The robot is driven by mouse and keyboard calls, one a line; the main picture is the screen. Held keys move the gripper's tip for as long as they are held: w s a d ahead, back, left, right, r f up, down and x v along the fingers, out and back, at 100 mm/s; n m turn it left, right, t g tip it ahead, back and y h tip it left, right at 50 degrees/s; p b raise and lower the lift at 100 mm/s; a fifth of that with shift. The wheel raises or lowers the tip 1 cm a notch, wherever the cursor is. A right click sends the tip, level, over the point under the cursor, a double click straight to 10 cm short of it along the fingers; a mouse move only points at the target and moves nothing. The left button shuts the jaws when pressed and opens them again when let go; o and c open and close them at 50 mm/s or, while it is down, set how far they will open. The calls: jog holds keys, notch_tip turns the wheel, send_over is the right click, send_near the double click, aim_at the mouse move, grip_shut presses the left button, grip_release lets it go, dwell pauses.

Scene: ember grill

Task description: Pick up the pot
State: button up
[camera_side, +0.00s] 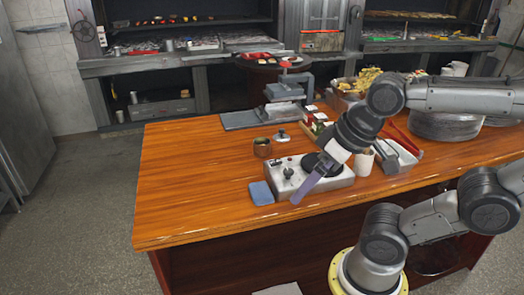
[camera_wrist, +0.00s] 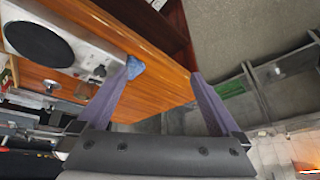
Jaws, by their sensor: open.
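A small brown pot (camera_side: 262,148) with something green inside stands upright on the wooden table in the side view, behind the white hot plate unit (camera_side: 313,180). A small grey lid-like piece with a knob (camera_side: 282,135) lies behind and to its right.
A blue sponge-like block (camera_side: 261,193) lies left of the hot plate unit; it shows beside the left finger in the wrist view (camera_wrist: 135,67). A white cup (camera_side: 364,162) and a metal tray (camera_side: 398,157) stand right. The table's left part (camera_side: 195,190) is clear.

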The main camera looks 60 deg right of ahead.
jog(key=w+d+r+m+g, duration=0.1)
jog(key=w+d+r+m, duration=0.1)
jog(key=w+r+m, duration=0.35)
jog(key=w+d+r+m, duration=0.3)
jog(key=w+r+m, duration=0.1)
jog(key=w+r, duration=0.2)
jog(key=m+g, duration=0.4)
jog(key=m, duration=0.4)
send_over(262, 144)
jog(key=s+a, duration=0.1)
jog(key=a, duration=0.1)
notch_tip(262, 144, down, 12)
notch_tip(262, 144, down, 13)
jog(key=shift+s+a+f, duration=0.1)
jog(key=shift+s+a, duration=0.05)
grip_shut()
